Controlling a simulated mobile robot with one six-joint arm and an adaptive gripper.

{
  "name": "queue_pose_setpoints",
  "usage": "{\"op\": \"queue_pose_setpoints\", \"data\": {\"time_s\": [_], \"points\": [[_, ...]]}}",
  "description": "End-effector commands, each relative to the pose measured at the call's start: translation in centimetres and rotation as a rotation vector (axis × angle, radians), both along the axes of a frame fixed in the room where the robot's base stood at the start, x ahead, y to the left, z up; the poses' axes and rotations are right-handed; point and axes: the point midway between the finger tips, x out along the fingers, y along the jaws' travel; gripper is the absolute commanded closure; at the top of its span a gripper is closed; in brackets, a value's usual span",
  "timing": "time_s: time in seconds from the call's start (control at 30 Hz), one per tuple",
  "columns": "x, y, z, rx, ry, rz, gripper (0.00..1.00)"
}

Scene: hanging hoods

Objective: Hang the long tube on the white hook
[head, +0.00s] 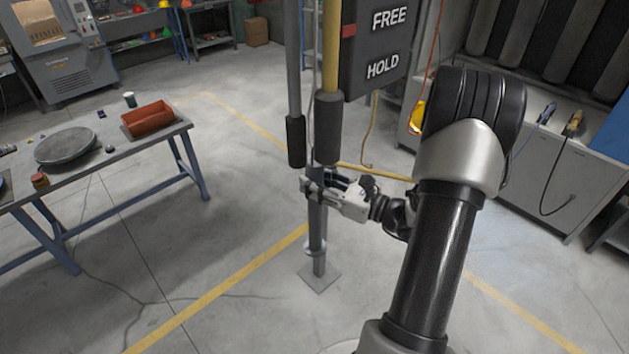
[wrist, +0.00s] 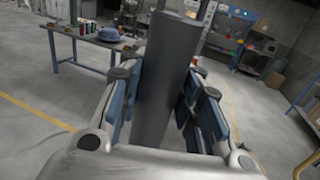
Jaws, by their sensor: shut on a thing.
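In the head view a yellow tube (head: 331,45) with a wide dark sleeve (head: 328,128) hangs upright beside a grey tube (head: 293,60) with a thinner dark sleeve (head: 296,142). In the wrist view my gripper (wrist: 160,110) is shut on a dark grey cylinder (wrist: 167,70), which stands slightly tilted between the blue finger pads. I cannot tell for certain which tube it belongs to. The white hook and the tubes' upper ends are out of view.
A sign reading FREE and HOLD (head: 386,42) is close right of the yellow tube. A workbench (head: 110,158) with a red bin (head: 148,118) is at left. Open floor lies between.

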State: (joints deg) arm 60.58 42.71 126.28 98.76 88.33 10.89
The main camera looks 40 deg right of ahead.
Motion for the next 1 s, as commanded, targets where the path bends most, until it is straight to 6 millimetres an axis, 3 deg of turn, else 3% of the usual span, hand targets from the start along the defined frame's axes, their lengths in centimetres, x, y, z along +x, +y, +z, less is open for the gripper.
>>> {"op": "queue_pose_setpoints", "data": {"time_s": [0.27, 0.3, 0.63, 1.0], "points": [[0.01, -0.03, -0.01, -0.001, -0.003, 0.0, 1.0], [0.01, -0.02, -0.01, -0.001, -0.003, 0.0, 0.68], [0.0, -0.01, -0.08, 0.0, -0.001, 0.0, 0.46], [-0.23, -0.12, -0.18, 0.0, 0.002, -0.002, 0.45]]}}
